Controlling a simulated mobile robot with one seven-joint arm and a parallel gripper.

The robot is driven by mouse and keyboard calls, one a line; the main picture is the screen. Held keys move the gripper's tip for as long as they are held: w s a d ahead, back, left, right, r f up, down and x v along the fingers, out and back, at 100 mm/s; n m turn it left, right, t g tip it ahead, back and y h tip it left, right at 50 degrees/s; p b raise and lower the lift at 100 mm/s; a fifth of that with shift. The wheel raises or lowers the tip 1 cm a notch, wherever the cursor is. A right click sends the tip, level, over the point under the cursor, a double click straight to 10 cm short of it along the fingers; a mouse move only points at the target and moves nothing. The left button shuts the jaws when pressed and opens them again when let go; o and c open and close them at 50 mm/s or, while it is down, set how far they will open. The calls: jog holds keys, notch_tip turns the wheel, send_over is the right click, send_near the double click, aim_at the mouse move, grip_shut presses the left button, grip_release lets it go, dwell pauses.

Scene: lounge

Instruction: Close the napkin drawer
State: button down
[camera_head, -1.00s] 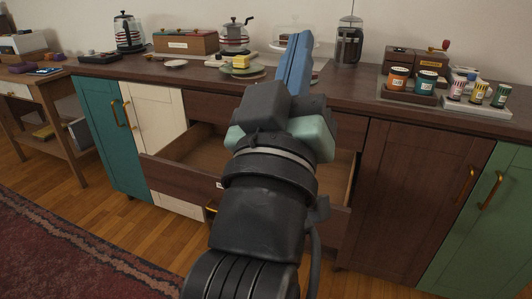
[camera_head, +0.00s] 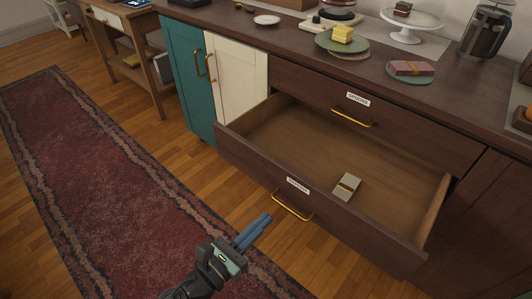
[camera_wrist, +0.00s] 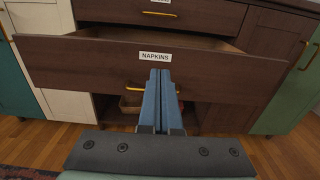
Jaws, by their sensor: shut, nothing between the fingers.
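The napkin drawer (camera_head: 320,213) is pulled far out of the dark wood cabinet, below a closed upper drawer labelled SPOONS (camera_head: 375,110). Its front carries a NAPKINS label (camera_wrist: 156,57) and a brass handle (camera_head: 292,205). A small banded grey-beige bundle (camera_head: 346,187) lies inside near the front; the rest of the visible drawer floor is bare. My gripper (camera_head: 258,226) is in front of the drawer, below and left of the handle in the head view. Its blue fingers are together and empty. In the wrist view the fingers (camera_wrist: 158,88) point at the drawer front and partly cover the handle.
A red patterned rug (camera_head: 95,190) lies on the wood floor at left. The counter above holds a yellow block (camera_head: 343,33) on a plate and a white cake stand (camera_head: 411,21). Floor in front of the drawer is clear.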

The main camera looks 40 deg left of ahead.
aim_at(302, 183)
jog(key=w+b, duration=0.1)
jog(key=w, duration=0.6)
jog(key=w+d+b, duration=0.1)
jog(key=w, duration=0.3)
jog(key=shift+w+b, duration=0.35)
jog(key=shift+w, duration=0.15)
